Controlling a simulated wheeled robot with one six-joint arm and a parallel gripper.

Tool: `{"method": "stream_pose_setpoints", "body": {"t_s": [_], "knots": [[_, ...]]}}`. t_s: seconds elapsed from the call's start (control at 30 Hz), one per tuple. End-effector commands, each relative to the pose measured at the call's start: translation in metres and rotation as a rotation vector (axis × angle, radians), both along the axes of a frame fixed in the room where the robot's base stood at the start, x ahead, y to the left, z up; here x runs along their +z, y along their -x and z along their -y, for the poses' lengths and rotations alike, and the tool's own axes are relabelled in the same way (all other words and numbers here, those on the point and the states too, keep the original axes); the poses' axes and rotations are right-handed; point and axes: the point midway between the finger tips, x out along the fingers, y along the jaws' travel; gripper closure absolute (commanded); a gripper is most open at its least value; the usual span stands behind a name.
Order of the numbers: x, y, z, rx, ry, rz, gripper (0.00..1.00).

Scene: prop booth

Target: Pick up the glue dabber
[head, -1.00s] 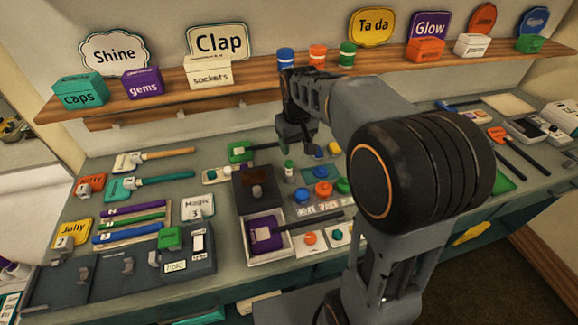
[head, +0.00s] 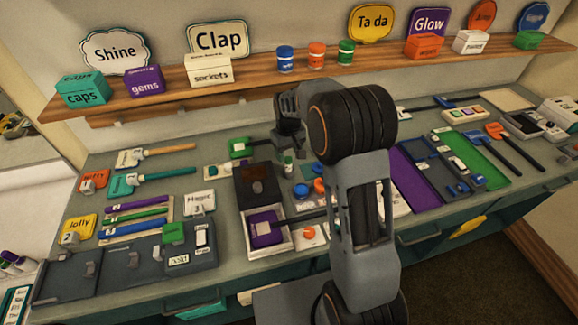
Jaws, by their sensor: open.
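A small upright bottle with a green cap and pale body (head: 288,163) stands on the grey-green bench; it may be the glue dabber, but no readable label confirms it. My gripper (head: 284,146) is in the head view just behind and above this bottle, apart from its cap as far as I can tell. It is open with nothing visible in it. Its fingertips are small and dark, so their exact distance from the bottle is unclear. My own arm hides part of the bench to the right of the bottle.
A green-headed tool (head: 240,148) lies behind left. A wooden shelf (head: 150,97) runs above.

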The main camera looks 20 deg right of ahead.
Motion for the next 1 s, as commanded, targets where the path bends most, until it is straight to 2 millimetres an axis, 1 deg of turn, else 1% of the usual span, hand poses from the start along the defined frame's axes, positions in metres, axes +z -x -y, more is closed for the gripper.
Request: {"method": "stream_pose_setpoints", "body": {"t_s": [0.13, 0.33, 0.43, 0.57, 0.77, 1.0], "knots": [[-0.010, 0.001, 0.000, 0.000, 0.000, -0.004, 0.43], [-0.037, 0.003, 0.000, 0.000, 0.000, -0.004, 0.43], [-0.047, 0.003, 0.000, 0.000, 0.000, -0.003, 0.43], [-0.053, 0.002, 0.000, 0.000, 0.000, -0.001, 0.43], [-0.053, 0.002, 0.000, 0.000, 0.000, 0.000, 0.43], [-0.053, 0.002, 0.000, 0.000, 0.000, 0.000, 0.65]]}}
